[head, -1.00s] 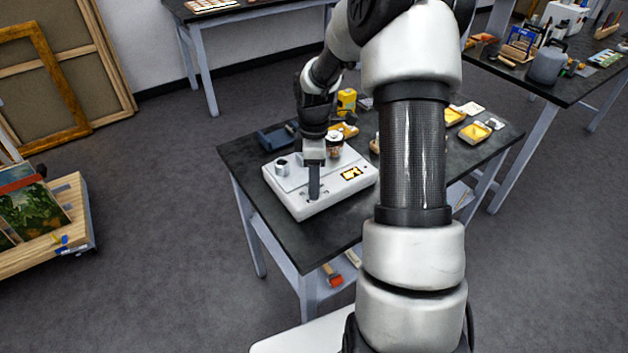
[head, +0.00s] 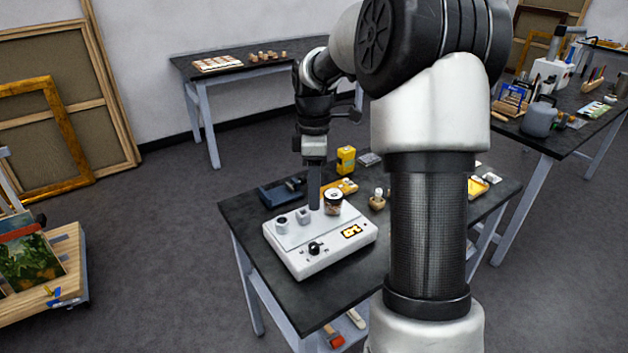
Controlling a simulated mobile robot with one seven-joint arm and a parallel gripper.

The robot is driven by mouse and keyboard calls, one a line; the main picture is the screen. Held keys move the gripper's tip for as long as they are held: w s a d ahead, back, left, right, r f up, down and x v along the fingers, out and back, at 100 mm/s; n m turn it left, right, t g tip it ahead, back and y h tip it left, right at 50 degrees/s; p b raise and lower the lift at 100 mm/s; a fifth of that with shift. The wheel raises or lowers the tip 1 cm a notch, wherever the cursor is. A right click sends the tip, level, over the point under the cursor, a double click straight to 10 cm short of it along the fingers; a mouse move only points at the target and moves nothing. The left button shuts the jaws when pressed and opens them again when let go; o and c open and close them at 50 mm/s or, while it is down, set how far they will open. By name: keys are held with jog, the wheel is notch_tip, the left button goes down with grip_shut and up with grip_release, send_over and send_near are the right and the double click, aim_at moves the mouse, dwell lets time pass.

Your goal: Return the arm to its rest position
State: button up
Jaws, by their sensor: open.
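My gripper (head: 314,207) hangs from my arm, fingers pointing down, above the back part of a white device (head: 310,262) on the black table. The device has a black knob, a lit yellow display and small fittings on its top. The gripper's fingers overlap in this side view, and I see nothing held between them. My arm rises at the right of the head view and bends over to the gripper. It hides the right part of the table.
The black table (head: 255,225) also carries a jar (head: 333,202), a yellow box (head: 346,160), a blue tray (head: 277,194) and a small wooden pot (head: 377,201). A cart (head: 72,270) with a painting stands left. Other tables stand behind and right. Open floor lies between.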

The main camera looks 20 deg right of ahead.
jog(key=shift+r, duration=1.05)
